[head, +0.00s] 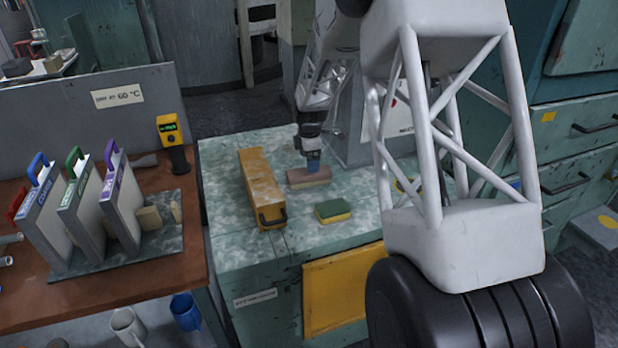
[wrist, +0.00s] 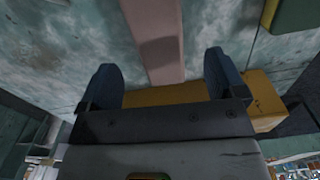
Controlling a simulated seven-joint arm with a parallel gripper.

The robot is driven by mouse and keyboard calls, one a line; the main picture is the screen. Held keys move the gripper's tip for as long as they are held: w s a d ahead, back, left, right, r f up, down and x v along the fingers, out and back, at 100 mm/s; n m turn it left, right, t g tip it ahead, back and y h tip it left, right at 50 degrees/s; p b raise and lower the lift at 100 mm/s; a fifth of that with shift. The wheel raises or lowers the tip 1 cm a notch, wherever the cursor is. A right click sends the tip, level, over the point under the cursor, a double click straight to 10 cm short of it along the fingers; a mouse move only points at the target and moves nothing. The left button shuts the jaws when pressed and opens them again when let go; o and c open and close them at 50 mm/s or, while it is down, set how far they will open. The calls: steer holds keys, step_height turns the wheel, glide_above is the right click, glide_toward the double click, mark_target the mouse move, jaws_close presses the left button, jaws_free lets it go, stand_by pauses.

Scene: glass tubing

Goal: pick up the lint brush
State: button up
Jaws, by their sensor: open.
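A long dull-pink block with a tan lower edge, which looks like the lint brush (head: 309,178), lies flat on the mottled green bench top. My gripper (head: 313,165) is directly over it, fingers pointing down. In the wrist view the pink brush (wrist: 155,30) runs up the picture between the two blue fingers of my gripper (wrist: 161,70). The fingers are apart, one on each side of it in that view, with nothing held. I cannot tell how much height separates the fingertips from the brush.
A long yellow case (head: 259,185) lies just left of the brush. A green and yellow sponge (head: 333,210) lies in front. The bench top (head: 228,248) is bare at its front left. A brown table (head: 140,292) with upright handled panels (head: 83,212) stands further left.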

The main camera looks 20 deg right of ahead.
steer(key=shift+f, duration=0.25)
steer(key=shift+f, duration=2.55)
steer(key=shift+c, duration=0.3)
steer(key=c, duration=1)
steer(key=shift+w+r, duration=0.1)
steer(key=shift+r, duration=0.05)
steer(key=shift+r, duration=4.95)
